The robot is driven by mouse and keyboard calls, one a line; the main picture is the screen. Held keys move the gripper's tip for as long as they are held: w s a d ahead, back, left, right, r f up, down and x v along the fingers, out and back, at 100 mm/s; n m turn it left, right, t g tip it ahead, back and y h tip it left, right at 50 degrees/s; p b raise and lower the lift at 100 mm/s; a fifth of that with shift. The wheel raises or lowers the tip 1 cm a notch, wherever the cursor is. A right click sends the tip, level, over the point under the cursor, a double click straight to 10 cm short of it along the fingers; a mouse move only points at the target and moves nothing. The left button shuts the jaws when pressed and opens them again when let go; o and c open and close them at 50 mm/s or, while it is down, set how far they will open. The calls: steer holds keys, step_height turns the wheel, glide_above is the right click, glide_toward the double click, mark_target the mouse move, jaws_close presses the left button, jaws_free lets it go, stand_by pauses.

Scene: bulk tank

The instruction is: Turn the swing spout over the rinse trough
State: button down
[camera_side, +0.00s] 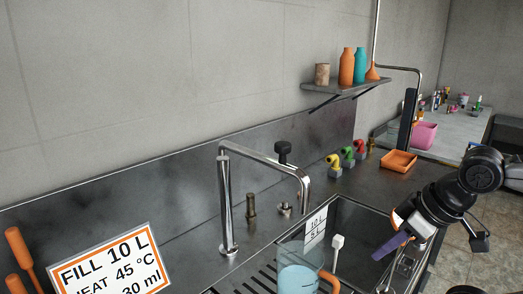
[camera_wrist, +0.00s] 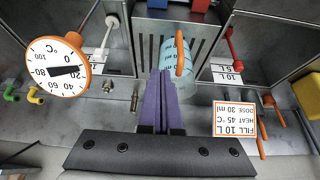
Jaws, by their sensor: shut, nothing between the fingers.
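The swing spout (camera_side: 226,205) is a chrome post with a long arm. The arm reaches right, and its down-turned outlet (camera_side: 304,190) hangs near the left back corner of a steel basin (camera_side: 385,218). I cannot make out the spout in the wrist view. Which basin is the rinse trough is not marked. My gripper (camera_side: 380,254) has purple fingers and is over the basin's right part, well apart from the spout. In the wrist view the fingers (camera_wrist: 160,72) are together and empty.
A jug of blue liquid (camera_side: 297,281) with an orange handle stands on the slatted grate at the front. A dial thermometer (camera_wrist: 58,68) shows in the wrist view. Coloured taps (camera_side: 347,154) and an orange tray (camera_side: 398,162) are at the back. A FILL 10 L sign (camera_side: 105,262) stands left.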

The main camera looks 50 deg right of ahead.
steer(key=w+r+n+h, duration=0.15)
steer(key=w+r, duration=0.25)
steer(key=r, duration=0.7)
steer(key=w+r+m+h, duration=0.1)
steer(key=w+r+h, duration=0.15)
steer(key=r, duration=0.85)
steer(key=w+a+r+n+y, duration=0.1)
steer(key=w+a+r+n, duration=0.15)
steer(key=a, duration=0.45)
steer(key=w+a+r+n, duration=0.1)
steer(key=w+a+r, duration=0.15)
steer(key=a, duration=0.35)
steer(key=w+d+f, duration=0.5)
steer(key=w+f, duration=0.2)
steer(key=f, duration=0.2)
steer(key=shift+w+d+f+t, duration=0.2)
steer(key=shift+w+d+t, duration=0.1)
steer(key=shift+d+t, duration=0.1)
steer(key=shift+n, duration=0.3)
